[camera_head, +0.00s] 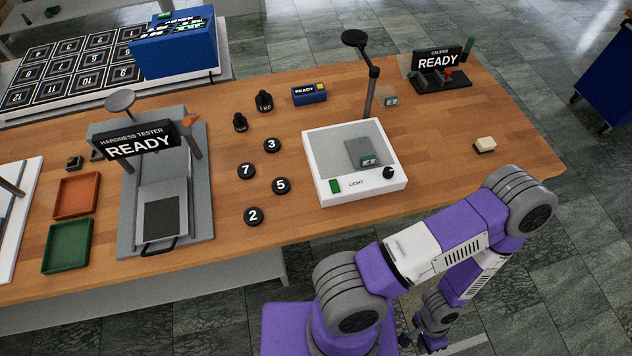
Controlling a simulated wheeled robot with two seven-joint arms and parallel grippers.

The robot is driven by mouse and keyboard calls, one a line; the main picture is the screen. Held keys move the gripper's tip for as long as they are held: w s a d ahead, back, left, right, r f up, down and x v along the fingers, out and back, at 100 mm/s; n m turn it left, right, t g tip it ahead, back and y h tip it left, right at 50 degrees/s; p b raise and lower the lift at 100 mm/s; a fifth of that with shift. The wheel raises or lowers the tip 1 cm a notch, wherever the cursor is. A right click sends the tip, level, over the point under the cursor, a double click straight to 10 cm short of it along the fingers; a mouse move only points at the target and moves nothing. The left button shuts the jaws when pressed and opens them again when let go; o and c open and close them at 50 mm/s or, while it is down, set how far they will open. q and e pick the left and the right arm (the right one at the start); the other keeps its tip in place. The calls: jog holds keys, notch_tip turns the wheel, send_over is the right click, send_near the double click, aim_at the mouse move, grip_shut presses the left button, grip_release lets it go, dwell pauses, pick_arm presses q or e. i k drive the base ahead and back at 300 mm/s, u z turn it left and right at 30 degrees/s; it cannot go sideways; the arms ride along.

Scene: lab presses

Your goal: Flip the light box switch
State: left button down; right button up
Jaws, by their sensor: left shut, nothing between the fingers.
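The light box (320,160) is a white box with a pale grey top panel, standing on the wooden table right of centre. Its front strip carries a green switch (335,186) at the left, the word LIGHT in the middle and a black knob (388,173) at the right. A grey block with a small label (362,152) lies on the panel. I cannot tell which way the switch is set.
My purple arm arches in front of the table's right part. Black numbered discs (253,216) lie left of the box, and a lamp (371,85) on a post stands behind it. The hardness tester (190,200) is farther left.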

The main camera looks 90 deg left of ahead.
aim_at(333, 183)
jog(key=k, duration=0.85)
jog(key=u, duration=1.1)
